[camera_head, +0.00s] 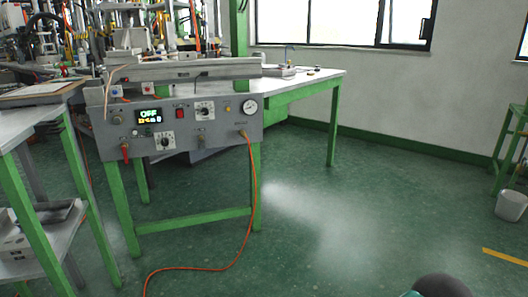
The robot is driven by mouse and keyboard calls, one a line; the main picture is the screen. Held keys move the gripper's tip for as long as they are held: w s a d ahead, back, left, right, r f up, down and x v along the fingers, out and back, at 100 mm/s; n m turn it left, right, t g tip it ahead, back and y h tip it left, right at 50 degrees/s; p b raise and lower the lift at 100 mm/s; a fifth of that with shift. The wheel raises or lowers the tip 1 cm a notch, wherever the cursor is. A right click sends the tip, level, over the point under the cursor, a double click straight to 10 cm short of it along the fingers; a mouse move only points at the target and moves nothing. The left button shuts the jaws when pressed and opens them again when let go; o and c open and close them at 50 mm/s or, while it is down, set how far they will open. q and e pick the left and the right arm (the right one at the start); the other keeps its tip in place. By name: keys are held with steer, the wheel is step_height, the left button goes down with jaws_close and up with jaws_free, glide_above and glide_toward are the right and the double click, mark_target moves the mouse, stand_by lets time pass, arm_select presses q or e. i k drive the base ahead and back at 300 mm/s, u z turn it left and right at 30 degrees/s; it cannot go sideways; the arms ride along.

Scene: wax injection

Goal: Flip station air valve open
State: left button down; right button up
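The wax station is a grey control panel (180,125) on a bench with green legs. Its lit display (148,115) reads "OFF" in green, with smaller yellow digits below. A small red-handled part (125,152), which looks like a valve lever, hangs at the panel's lower left; its exact position is too small to tell. A red switch (180,113), round dials (204,109) and a white pressure gauge (250,105) are on the panel's front. Neither gripper shows; only a dark rounded part, which may be mine, is at the bottom right edge.
An orange hose (240,230) runs from the panel's right side down across the floor. A green-framed table (35,118) stands close at left. A white bin (511,205) and green stand are at far right. The green floor (350,220) is clear at centre right.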

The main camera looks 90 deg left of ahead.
mark_target(124, 147)
steer(key=z, duration=0.65)
steer(key=i, duration=0.2)
steer(key=u, duration=1.85)
steer(key=i, duration=0.25)
steer(key=u, duration=2.2)
steer(key=k, duration=0.55)
steer(key=u, duration=0.45)
steer(key=i, duration=1.55)
steer(key=z, duration=0.35)
